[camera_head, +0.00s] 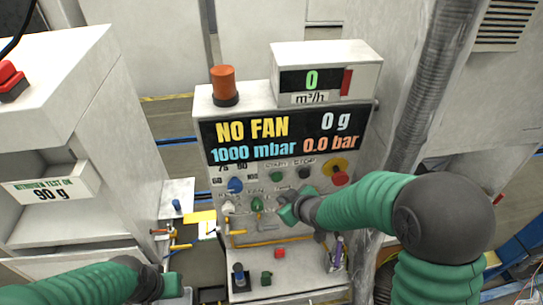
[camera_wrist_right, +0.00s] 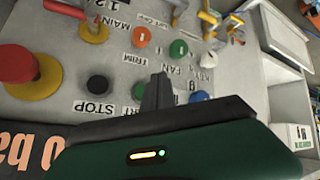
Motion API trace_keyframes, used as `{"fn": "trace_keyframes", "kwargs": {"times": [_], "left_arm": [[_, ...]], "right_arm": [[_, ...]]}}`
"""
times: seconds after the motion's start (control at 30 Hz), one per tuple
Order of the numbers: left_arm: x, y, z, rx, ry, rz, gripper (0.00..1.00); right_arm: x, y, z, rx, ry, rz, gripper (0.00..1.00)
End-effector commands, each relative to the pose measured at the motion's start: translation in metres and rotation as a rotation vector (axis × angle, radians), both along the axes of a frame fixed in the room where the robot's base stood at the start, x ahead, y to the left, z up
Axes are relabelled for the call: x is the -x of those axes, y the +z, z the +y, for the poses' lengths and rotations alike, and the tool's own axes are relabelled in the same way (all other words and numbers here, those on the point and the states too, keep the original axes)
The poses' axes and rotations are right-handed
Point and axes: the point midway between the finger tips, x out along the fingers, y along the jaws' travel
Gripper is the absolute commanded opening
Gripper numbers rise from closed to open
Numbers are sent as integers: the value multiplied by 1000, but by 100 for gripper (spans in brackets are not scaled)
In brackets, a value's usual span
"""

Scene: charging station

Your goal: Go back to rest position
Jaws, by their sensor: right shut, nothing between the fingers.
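My right arm (camera_head: 375,198) reaches in from the right in the head view. My right gripper (camera_head: 288,209) is in front of the lower part of the white control panel (camera_head: 225,180) and hides a little of it. In the right wrist view its dark fingers (camera_wrist_right: 157,92) are together and empty, over the panel's labelled buttons. Whether they touch the panel is unclear. My left arm (camera_head: 85,287) comes in at the lower left. My left gripper (camera_head: 172,284) is low beside the panel's base, and its fingers are too small to tell.
A red and yellow knob (camera_head: 340,178) and several small knobs sit on the panel. An orange lamp (camera_head: 224,84) stands on top. A grey duct (camera_head: 425,95) rises at the right. A white cabinet (camera_head: 60,90) stands left.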

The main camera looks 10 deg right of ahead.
Motion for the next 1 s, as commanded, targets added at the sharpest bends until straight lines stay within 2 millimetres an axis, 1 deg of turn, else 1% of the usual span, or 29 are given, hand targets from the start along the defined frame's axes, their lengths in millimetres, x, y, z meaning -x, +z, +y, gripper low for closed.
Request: {"fn": "trace_keyframes", "kwargs": {"times": [0.07, 0.13, 0.17, 0.23, 0.27, 0.3, 0.37, 0.4, 0.5, 0.6, 0.7, 1.0], "left_arm": [[0, 0, 0, 0, 0, 0, 36], [0, -7, 0, 0, 0, 0, 36], [0, -14, 0, 0, 0, -1, 36], [0, -40, 0, 0, 0, -1, 36], [0, -54, 0, 0, 0, 0, 36], [0, -73, 0, 0, 0, 0, 36], [0, -98, 0, 0, 0, 1, 36], [0, -113, 0, 0, 0, 1, 36], [1, -138, 0, 0, 0, 1, 36], [0, -147, 0, 0, 0, 1, 36], [0, -144, 0, 0, 0, 0, 36], [0, -142, 0, 0, 0, -1, 36]], "right_arm": [[0, 0, 0, 0, 0, 0, 0], [3, -7, -3, 2, -14, 13, 0], [8, -15, -7, 4, -31, 28, 0], [28, -42, -23, 13, -102, 95, 0], [41, -57, -31, 16, -146, 136, 0], [62, -77, -43, 14, -213, 197, 0], [98, -105, -59, 4, -317, 299, 0], [122, -120, -66, -8, -382, 362, 0], [175, -148, -75, -47, -511, 501, 0], [206, -158, -76, -75, -582, 585, 0], [216, -158, -75, -84, -603, 616, 0], [215, -155, -75, -82, -600, 615, 0]]}}
